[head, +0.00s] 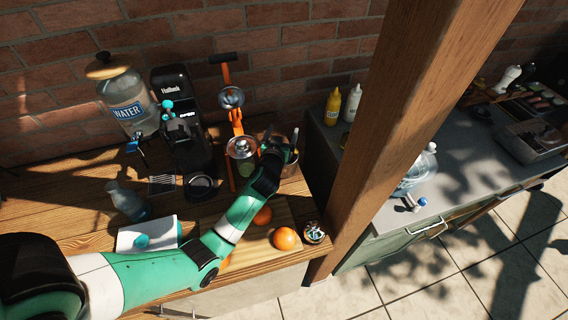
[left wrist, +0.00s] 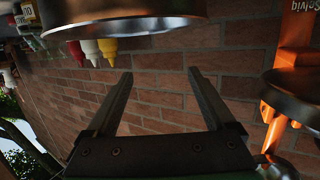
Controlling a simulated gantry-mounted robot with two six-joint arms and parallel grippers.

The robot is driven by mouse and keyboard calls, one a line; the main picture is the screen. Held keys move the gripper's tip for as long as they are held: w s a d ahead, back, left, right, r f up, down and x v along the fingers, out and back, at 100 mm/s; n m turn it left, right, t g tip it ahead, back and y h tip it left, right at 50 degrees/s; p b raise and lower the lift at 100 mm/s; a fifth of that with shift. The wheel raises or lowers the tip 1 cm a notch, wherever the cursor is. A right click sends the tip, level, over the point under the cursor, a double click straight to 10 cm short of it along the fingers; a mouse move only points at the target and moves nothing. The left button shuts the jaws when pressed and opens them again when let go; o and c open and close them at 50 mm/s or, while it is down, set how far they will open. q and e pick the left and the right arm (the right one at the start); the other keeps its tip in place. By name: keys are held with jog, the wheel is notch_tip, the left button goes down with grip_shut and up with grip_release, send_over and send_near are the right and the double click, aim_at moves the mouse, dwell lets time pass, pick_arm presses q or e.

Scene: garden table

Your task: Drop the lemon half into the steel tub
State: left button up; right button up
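The steel tub (head: 291,170) stands on the wooden counter right of the orange juicer, partly hidden behind my left gripper. In the left wrist view, which is upside down, the metal rim and wall of the tub (left wrist: 130,22) show at the top. My left gripper (head: 281,148) is at the tub's upper part in the head view. In the left wrist view its two fingers (left wrist: 158,92) are apart with nothing between them, and brick wall shows behind. I cannot make out the lemon half in either view; the inside of the tub is hidden. My right gripper is not in view.
The orange juicer (head: 236,125) stands close left of the gripper. Oranges (head: 287,238) lie on a cutting board (head: 257,253) in front. A wooden post (head: 390,130) rises on the right. A water jar (head: 126,108) and black coffee machine (head: 181,130) stand at the back left.

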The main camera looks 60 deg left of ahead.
pick_arm(q)
jog(key=shift+o, duration=0.6)
jog(key=p+v, duration=0.1)
jog(key=v, duration=1)
jog(key=shift+s+d, duration=0.2)
jog(key=shift+r, duration=0.15)
